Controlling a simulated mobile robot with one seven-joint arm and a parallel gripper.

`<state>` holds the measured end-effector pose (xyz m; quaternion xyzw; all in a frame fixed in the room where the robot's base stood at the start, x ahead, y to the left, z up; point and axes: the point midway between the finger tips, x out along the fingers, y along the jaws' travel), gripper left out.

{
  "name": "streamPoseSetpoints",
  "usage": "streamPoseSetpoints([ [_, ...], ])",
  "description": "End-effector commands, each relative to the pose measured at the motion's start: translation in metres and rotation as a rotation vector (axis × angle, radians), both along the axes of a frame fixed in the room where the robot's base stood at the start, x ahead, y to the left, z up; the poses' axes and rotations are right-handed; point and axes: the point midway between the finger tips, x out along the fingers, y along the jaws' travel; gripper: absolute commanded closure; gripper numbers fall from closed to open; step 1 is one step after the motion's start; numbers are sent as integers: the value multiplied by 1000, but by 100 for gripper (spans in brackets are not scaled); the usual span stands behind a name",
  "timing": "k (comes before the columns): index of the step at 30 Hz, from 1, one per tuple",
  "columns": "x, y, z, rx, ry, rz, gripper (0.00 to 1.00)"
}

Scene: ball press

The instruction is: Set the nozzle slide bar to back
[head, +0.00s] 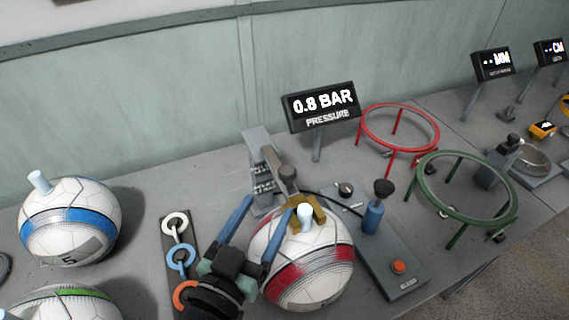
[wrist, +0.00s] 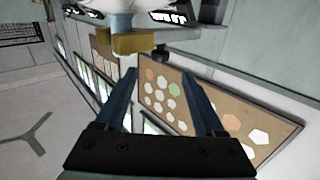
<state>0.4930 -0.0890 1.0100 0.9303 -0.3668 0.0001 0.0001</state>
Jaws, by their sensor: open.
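The press has a grey upright stand (head: 262,175) behind the red-and-white ball (head: 308,265). In the wrist view my gripper (wrist: 158,74) looks empty, with the yellow-brown block (wrist: 132,42) beyond the fingertips. Whether a finger touches the block is unclear.
A pressure display (head: 320,106) reads 0.8 BAR. A blue pump (head: 373,215) and an orange button (head: 398,267) stand right of the ball. Red (head: 400,128) and green (head: 466,185) ring stands are farther right. A blue-striped ball (head: 69,222) is left.

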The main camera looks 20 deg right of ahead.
Motion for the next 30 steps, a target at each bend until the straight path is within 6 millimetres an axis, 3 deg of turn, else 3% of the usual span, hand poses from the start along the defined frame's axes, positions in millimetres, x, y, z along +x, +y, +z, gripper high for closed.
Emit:
streamPoseSetpoints([
  [7, 39, -39, 4, -1, -1, -5, 29],
  [15, 69, -65, 2, -1, -1, -2, 29],
  [27, 75, -70, 1, 0, 0, 0, 29],
  [30, 75, -70, 1, 0, 0, 0, 43],
])
